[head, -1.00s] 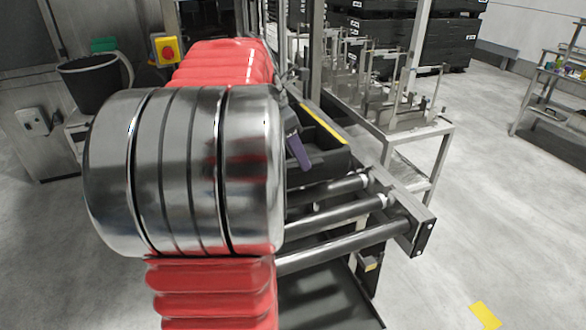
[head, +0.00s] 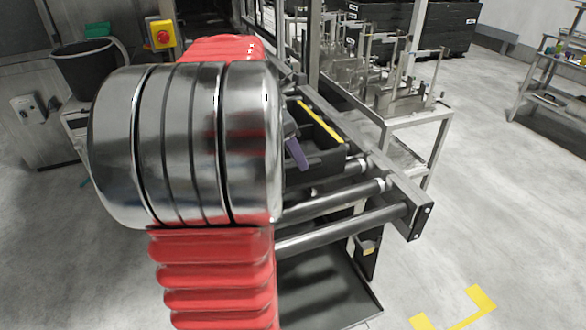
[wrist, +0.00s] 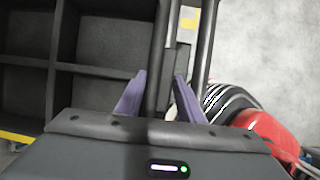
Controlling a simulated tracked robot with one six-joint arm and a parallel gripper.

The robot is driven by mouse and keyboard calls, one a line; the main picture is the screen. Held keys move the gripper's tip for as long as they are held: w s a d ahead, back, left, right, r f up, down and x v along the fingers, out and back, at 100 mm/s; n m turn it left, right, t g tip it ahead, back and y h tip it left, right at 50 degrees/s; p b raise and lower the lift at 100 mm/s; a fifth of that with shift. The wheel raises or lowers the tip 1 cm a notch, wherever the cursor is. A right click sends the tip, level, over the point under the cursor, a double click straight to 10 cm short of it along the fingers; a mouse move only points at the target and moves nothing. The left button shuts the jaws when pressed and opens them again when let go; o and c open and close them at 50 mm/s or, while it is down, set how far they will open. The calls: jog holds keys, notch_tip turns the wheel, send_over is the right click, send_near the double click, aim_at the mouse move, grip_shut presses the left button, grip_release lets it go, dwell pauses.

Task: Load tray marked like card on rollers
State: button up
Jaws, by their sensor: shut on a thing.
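A black tray with compartments (wrist: 95,42) fills the left of the wrist view. In the head view the tray (head: 327,150) has a yellow strip along its rim and lies at the far end of the rollers (head: 340,205), partly hidden by my arm. My gripper (wrist: 158,98) has its two purple fingers on either side of the tray's side wall, shut on it. One purple finger also shows against the tray in the head view. No card shows, and I cannot read a marking on the tray.
The nearer rollers are bare, with a side rail (head: 405,190) on their right. A metal rack (head: 415,125) with upright holders stands behind the rail. Black crates (head: 445,30) are stacked at the back. A dark bucket (head: 82,75) is at the left. The floor at right is open.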

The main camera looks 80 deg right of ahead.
aim_at(296, 181)
dwell(0.4)
jog(key=shift+f, duration=0.25)
jog(key=shift+f, duration=0.3)
dwell(0.7)
jog(key=shift+f, duration=2.15)
jog(key=o, duration=1.4)
